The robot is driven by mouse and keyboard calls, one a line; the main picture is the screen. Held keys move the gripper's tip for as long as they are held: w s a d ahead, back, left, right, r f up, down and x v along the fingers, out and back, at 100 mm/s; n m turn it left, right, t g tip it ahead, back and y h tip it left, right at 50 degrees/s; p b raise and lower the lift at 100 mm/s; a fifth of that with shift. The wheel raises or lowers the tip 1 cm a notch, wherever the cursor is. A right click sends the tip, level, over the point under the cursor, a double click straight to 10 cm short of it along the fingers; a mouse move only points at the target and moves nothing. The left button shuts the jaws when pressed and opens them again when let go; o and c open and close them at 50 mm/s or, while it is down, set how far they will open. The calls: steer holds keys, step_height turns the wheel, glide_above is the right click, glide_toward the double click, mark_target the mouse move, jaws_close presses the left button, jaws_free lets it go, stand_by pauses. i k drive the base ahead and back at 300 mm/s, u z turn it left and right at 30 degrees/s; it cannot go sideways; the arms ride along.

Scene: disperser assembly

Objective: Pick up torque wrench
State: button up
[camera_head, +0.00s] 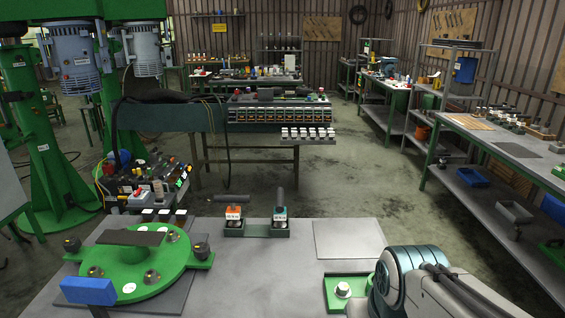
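No tool in view can be surely told as the torque wrench. Two small tools with dark handles rest in a grey holder (257,232) at the back edge of the near table. The left one is an orange tool (234,212), with its handle lying sideways. The right one is a teal tool (280,214), with its handle pointing up and back. My arm comes in at the lower right, over the table's right side. My gripper is not in view, so its state and anything in it are hidden.
A green round disperser part (137,264) with knobs and a dark bar lies on the near table (260,285) at left. A blue block (88,290) is at its front. A grey plate (349,239) lies right of the holder. The table's middle is clear.

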mark_target(280, 211)
steer(key=k, duration=1.3)
steer(key=u, duration=0.75)
steer(key=i, duration=1.45)
steer(key=z, duration=0.75)
